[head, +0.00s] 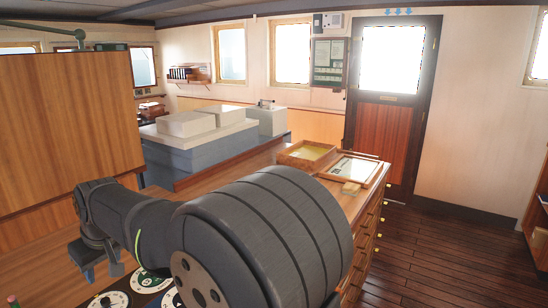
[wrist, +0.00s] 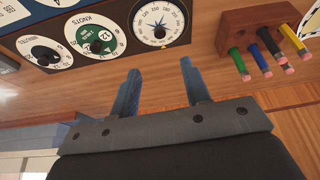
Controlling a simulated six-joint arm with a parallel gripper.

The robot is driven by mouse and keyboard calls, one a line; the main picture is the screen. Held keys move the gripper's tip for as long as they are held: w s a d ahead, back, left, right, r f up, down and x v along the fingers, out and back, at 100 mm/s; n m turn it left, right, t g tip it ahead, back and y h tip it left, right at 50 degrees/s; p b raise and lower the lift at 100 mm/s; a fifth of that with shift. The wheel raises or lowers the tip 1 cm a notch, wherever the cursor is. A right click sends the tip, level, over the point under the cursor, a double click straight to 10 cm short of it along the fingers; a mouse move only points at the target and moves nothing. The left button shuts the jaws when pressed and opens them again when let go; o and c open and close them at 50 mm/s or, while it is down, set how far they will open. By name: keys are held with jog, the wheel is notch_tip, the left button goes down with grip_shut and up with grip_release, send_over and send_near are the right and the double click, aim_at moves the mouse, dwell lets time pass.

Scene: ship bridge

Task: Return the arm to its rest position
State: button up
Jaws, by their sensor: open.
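My arm (head: 265,235) fills the lower middle of the head view and bends down to the left. In the wrist view my gripper (wrist: 162,92) is open. Its two blue-grey fingers stand well apart, with nothing between them. They point toward a wooden surface near a panel of dials. In the head view the end of my arm (head: 98,235) hangs over the desk at the lower left, and the fingers are hard to make out there.
A dial panel (wrist: 120,48) and a wooden block (wrist: 234,34) holding several coloured pencils lie beyond the fingers. A wooden partition (head: 65,130) stands at the left. A shallow tray (head: 282,157) and a framed board (head: 372,168) lie on the far counter. Floor (head: 430,245) is clear at the right.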

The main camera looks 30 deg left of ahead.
aim_at(105, 300)
jog(key=x, duration=1.3)
jog(key=shift+a+f, duration=0.2)
jog(key=shift+f, duration=0.1)
jog(key=shift+d+r+m+t, duration=0.15)
jog(key=shift+m+t, duration=0.15)
jog(key=shift+m, duration=0.3)
jog(key=shift+s+m+t, duration=0.15)
jog(key=shift+m+t, duration=0.3)
jog(key=shift+m, duration=0.7)
jog(key=shift+s+m+t, duration=0.15)
jog(key=shift+m+t, duration=0.3)
jog(key=shift+m, duration=0.7)
jog(key=v, duration=1.4)
jog(key=shift+a+r, duration=0.25)
jog(key=shift+r, duration=0.05)
jog(key=x, duration=1.4)
jog(key=shift+w+d+f, duration=0.1)
jog(key=shift+d+f, duration=0.05)
jog(key=shift+f, duration=0.15)
jog(key=shift+n+g, duration=0.4)
jog(key=shift+n, duration=0.5)
